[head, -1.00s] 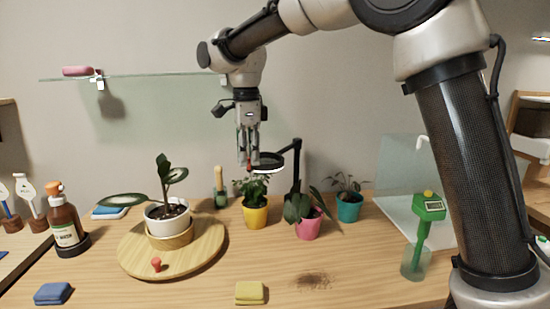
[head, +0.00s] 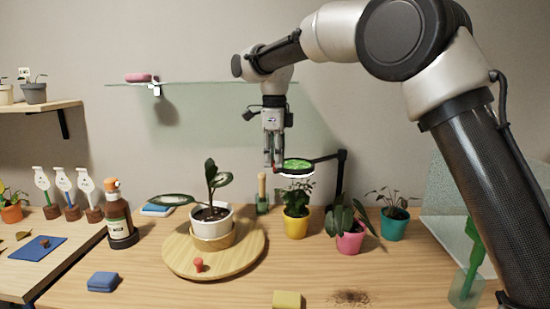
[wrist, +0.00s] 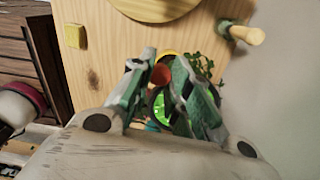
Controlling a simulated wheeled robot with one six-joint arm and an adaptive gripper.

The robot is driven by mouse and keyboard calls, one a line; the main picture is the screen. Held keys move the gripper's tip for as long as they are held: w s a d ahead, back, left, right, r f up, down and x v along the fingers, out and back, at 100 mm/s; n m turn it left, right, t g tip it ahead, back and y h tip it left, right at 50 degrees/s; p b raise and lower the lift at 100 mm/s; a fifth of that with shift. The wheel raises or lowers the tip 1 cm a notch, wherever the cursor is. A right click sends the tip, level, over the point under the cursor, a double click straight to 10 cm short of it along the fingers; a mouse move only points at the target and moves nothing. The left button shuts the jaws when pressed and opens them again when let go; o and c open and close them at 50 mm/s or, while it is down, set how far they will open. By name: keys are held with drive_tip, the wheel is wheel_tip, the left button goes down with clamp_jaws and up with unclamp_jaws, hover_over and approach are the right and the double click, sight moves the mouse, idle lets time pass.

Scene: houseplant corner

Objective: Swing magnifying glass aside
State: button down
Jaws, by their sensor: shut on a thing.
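The lens hangs above the plant in the yellow pot (head: 295,226) and shows green leaves. My gripper (head: 273,168) points down at the lens's left edge. In the wrist view my gripper (wrist: 160,78) is shut on a small red knob (wrist: 161,74), which appears to be on the lens rim. The lens (wrist: 165,106) shows green behind the fingers, partly hidden by them.
A potted plant on a round wooden turntable (head: 180,262) stands to the left. Pink (head: 349,241) and teal (head: 393,227) pots stand right of the yellow one. A glass shelf (head: 215,84) runs along the wall.

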drive_tip(key=c, duration=1.3)
unclamp_jaws()
wheel_tip(320, 180, up, 12)
drive_tip(key=shift+c, duration=0.2)
